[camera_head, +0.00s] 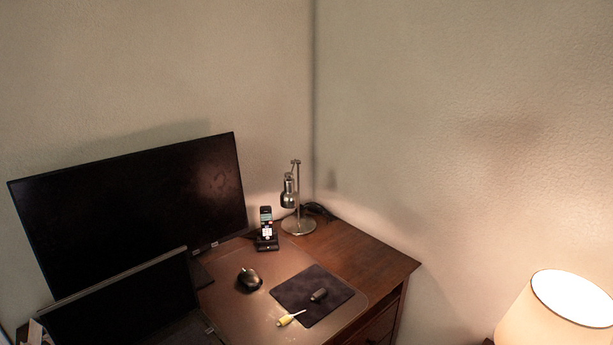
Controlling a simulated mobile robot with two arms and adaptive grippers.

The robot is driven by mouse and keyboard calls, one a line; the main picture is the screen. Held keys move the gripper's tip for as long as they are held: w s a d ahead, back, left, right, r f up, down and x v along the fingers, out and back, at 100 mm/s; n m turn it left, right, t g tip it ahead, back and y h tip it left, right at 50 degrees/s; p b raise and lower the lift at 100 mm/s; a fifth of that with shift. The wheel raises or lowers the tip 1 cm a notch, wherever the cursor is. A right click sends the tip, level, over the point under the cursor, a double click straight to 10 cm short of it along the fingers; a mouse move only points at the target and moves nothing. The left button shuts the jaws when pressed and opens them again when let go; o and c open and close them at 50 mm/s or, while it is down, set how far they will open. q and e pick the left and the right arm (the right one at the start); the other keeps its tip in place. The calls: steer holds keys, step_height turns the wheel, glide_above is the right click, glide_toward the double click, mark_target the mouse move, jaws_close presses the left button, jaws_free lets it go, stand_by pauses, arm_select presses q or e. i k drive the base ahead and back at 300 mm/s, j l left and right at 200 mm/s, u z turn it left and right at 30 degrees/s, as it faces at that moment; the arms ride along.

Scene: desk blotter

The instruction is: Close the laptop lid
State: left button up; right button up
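The laptop (120,304) stands open at the lower left of the head view, in front of a large black monitor. Its dark lid is raised, with the top edge running up to the right. Only a small part of its base (196,329) shows at the bottom edge, and the rest is cut off by the frame. Neither my left nor my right gripper is in view.
The monitor (140,205) stands behind the laptop. A mouse (249,279), a phone on a dock (266,230), a metal desk lamp (297,205), a dark mat (325,288) and a yellow-ended item (288,320) are on the desk. The desk's right side (372,257) is clear. A lit lampshade (560,312) stands lower right.

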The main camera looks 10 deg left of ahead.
mark_target(134, 305)
steer(key=u, duration=1.45)
steer(key=i+j+z, duration=0.15)
steer(key=j+z, duration=0.15)
steer(key=j, duration=0.25)
steer(key=i+j+z, duration=0.1)
steer(key=j+z, duration=0.15)
steer(key=j, duration=0.35)
steer(key=j+z, duration=0.3)
steer(key=j, duration=0.3)
